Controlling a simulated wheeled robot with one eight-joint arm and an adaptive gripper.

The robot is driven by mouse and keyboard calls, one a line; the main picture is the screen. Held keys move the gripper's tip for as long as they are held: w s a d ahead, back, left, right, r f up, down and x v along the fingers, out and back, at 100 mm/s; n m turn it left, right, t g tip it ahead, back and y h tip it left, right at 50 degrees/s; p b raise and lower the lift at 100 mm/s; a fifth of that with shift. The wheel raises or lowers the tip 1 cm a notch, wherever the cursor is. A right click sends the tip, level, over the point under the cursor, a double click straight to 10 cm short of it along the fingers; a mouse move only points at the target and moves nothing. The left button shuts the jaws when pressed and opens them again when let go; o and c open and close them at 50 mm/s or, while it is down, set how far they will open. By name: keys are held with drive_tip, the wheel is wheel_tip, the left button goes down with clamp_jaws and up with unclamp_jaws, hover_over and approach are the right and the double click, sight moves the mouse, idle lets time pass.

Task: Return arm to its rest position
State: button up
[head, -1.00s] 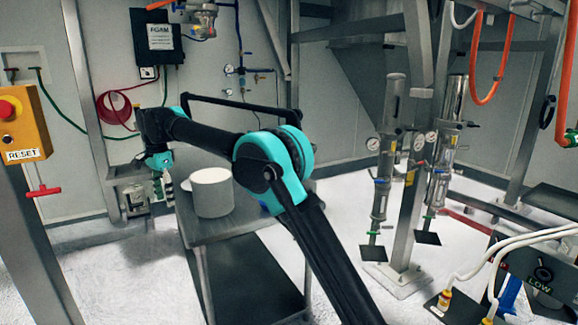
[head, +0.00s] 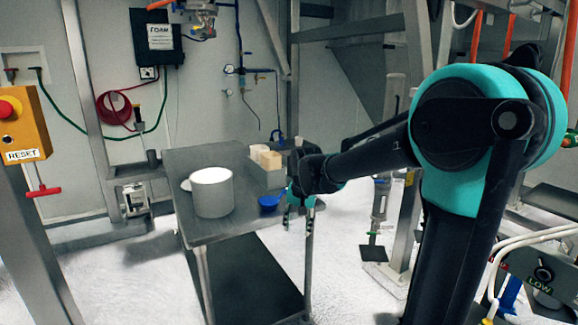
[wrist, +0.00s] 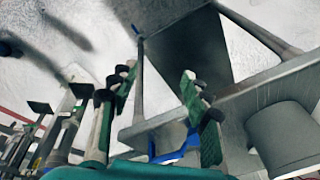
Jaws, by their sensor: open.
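My gripper (head: 300,216) hangs at the right edge of the steel table in the head view, its fingers pointing down. It is open and empty. In the wrist view its two green-padded fingers (wrist: 160,88) stand wide apart with nothing between the tips. My arm reaches in from the right of the head view. A white-topped grey cylindrical container (head: 212,198) stands on the steel table (head: 205,154), left of my gripper and apart from it. The container also shows in the wrist view (wrist: 286,135).
A blue cup-like item (head: 269,202) and a cream block (head: 270,172) sit on the table near my gripper. A yellow reset box (head: 22,125) is at the far left. Pipework (head: 382,195) stands behind my arm. The floor in front is clear.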

drive_tip(key=s+d+f+n, duration=0.1)
drive_tip(key=s+d+f, duration=0.5)
drive_tip(key=s+d, duration=0.2)
drive_tip(key=s+d+f+n+t+h, duration=0.1)
drive_tip(key=s+d+f, duration=0.5)
drive_tip(key=s, duration=0.6)
drive_tip(key=shift+s+d+f+n+t, duration=0.3)
drive_tip(key=shift+d+f+n, duration=0.1)
drive_tip(key=shift+d, duration=0.75)
